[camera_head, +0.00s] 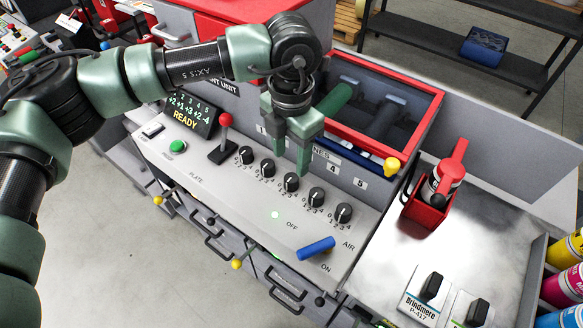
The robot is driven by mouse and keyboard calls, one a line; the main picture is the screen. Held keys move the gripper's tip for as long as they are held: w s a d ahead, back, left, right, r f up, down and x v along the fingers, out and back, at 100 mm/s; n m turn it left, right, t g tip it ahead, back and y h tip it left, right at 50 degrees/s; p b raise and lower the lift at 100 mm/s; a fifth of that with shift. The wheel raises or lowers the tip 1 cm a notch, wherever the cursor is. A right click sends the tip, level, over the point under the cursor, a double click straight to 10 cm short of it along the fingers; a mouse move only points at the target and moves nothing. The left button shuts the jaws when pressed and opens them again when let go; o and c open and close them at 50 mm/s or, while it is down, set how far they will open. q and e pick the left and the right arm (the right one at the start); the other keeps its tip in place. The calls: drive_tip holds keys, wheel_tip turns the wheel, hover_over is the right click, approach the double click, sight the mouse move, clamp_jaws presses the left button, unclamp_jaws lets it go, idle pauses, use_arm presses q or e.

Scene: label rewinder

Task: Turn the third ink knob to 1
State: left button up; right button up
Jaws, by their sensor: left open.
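A sloped grey panel carries a row of several black ink knobs. The third ink knob (291,182) is in the middle of the row, with a white pointer line and small printed numbers around it. Its exact setting is too small to read. My left gripper (291,163) comes down from above, its green fingers apart, one to the left and one to the right just above the third knob. The fingers seem empty. I cannot tell whether they touch the knob. My right gripper is not in view.
A red-ball lever (225,121) and a green button (178,146) stand left of the knobs. A display (187,117) reads READY. A blue air handle (316,248) lies in front. A red-framed window (425,125) rises behind. A red holder (426,212) stands right.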

sight(292, 177)
use_arm(q)
wheel_tip(292, 177, down, 5)
drive_tip(key=shift+f+p, duration=0.1)
drive_tip(key=shift+p, duration=1.05)
drive_tip(key=shift+d+f, duration=0.1)
drive_tip(key=shift+f, duration=0.55)
drive_tip(key=shift+c, duration=0.2)
clamp_jaws()
drive_tip(key=shift+f+b, duration=0.15)
drive_tip(key=shift+b, duration=0.45)
drive_tip(key=m+b, duration=0.4)
drive_tip(key=b, duration=0.4)
drive_tip(key=shift+m, duration=0.3)
drive_tip(key=shift+r+m+b, duration=0.2)
drive_tip(key=shift+m+b, duration=0.5)
drive_tip(key=shift+b, duration=0.2)
